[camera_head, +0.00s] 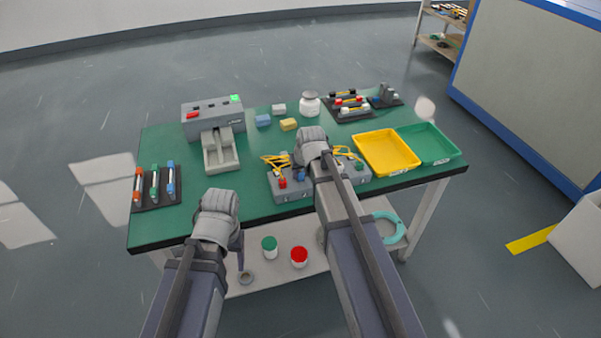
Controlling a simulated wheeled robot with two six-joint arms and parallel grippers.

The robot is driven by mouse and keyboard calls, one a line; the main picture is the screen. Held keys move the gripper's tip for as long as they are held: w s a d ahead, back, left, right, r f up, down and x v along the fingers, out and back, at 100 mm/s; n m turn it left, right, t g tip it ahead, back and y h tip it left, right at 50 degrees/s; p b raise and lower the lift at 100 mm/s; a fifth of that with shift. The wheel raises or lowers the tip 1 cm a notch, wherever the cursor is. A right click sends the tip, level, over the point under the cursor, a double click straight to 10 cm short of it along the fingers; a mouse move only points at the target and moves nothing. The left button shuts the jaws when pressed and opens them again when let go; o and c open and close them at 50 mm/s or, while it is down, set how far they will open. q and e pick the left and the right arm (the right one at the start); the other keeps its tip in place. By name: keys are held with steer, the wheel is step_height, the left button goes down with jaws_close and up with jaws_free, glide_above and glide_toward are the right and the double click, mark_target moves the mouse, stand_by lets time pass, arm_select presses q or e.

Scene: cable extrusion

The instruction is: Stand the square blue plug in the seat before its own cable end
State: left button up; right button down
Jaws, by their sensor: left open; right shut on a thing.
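A grey seat block (290,195) stands near the front edge of the green table, with looped yellow cables (275,160) behind it. A red plug (282,182) stands at its left and a green plug (360,165) at its right. My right gripper (304,168) is over the middle of the block, shut on a small blue plug (301,174). Arm and wrist hide much of it, and I cannot tell whether the plug touches a seat. My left gripper (238,246) is open and empty in front of the table's front edge, away from the block.
A yellow tray (362,141) and a green tray (455,156) lie at the right. A rack of coloured tubes (145,203) is at the left, a grey machine (190,128) at the back left. Small blocks, a white jar (310,106) and dark racks stand at the back.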

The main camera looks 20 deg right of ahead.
steer(key=c, duration=0.6)
jaws_free()
steer(key=shift+s+a+f, duration=0.1)
steer(key=shift+s+f, duration=0.1)
steer(key=shift+s, duration=0.15)
steer(key=shift+r+p, duration=0.7)
steer(key=shift+p, duration=0.35)
steer(key=p+v, duration=0.5)
steer(key=v, duration=0.1)
steer(key=shift+s+r+p, duration=0.1)
steer(key=shift+r+p, duration=0.2)
steer(key=shift+p, duration=0.1)
steer(key=s+a+n+g, duration=0.1)
steer(key=s+a, duration=0.3)
steer(key=s, duration=0.3)
steer(key=s+a+f+n+g+h, duration=0.1)
steer(key=s+a+g, duration=0.1)
steer(key=s+a, duration=0.2)
steer(key=s+a+n+g, duration=0.1)
steer(key=s+a+g, duration=0.1)
steer(key=s+a, duration=0.3)
steer(key=shift+s+a+f+h, duration=0.1)
steer(key=shift+s+f+h, duration=0.1)
steer(key=shift+s, duration=0.95)
steer(key=shift+s+f+h, duration=0.1)
steer(key=shift+s+f, duration=0.1)
steer(key=shift+s, duration=1)
